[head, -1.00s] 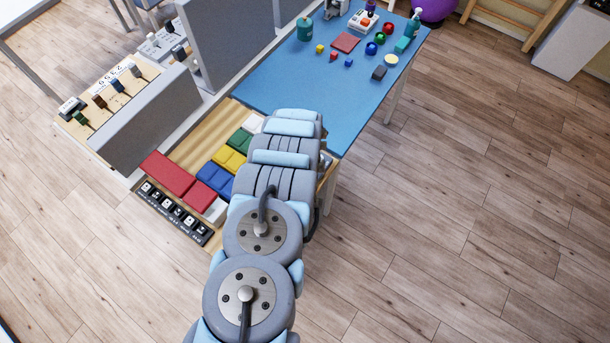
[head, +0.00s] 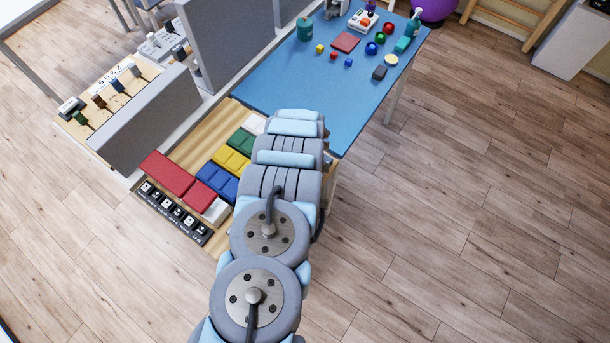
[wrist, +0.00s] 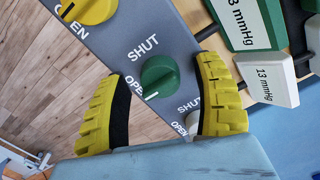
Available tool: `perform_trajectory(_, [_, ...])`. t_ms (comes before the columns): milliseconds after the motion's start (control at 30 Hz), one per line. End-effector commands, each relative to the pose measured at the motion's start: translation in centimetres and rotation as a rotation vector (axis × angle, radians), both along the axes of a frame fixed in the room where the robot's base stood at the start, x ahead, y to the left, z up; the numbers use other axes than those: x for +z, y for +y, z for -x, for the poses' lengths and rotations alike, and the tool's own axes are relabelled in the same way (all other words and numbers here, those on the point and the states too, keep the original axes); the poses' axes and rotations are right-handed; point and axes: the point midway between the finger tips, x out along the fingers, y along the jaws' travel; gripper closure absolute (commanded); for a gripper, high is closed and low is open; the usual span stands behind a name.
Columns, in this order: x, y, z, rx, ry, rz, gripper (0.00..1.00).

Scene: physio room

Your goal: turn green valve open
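In the wrist view the green valve (wrist: 159,75) is a round knob on a grey panel (wrist: 120,30), with "SHUT" printed above it and "OPEN" at its lower left. A short white mark shows at its lower-left edge. My gripper (wrist: 161,78) is open, with one yellow ridged finger to the left and one to the right of the knob. In the head view my arm hides the valve and gripper.
A yellow knob (wrist: 88,8) sits above left on the panel, and a white knob (wrist: 193,123) below right, partly behind the right finger. Green and white "13 mmHg" blocks (wrist: 245,22) stand at right. A blue table (head: 300,85) holds small objects.

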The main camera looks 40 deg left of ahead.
Motion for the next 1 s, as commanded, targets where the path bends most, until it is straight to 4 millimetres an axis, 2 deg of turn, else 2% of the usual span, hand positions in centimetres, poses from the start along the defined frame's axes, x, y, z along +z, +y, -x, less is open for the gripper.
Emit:
perform_trajectory(467, [0.5, 0.0, 0.0, -0.001, 0.0, 0.0, 0.34])
perform_trajectory(767, [2.6, 0.1, -0.1, 0.0, -0.001, -0.001, 0.34])
perform_trajectory(1000, [5.0, 0.1, -0.1, 0.0, 0.0, 0.0, 0.34])
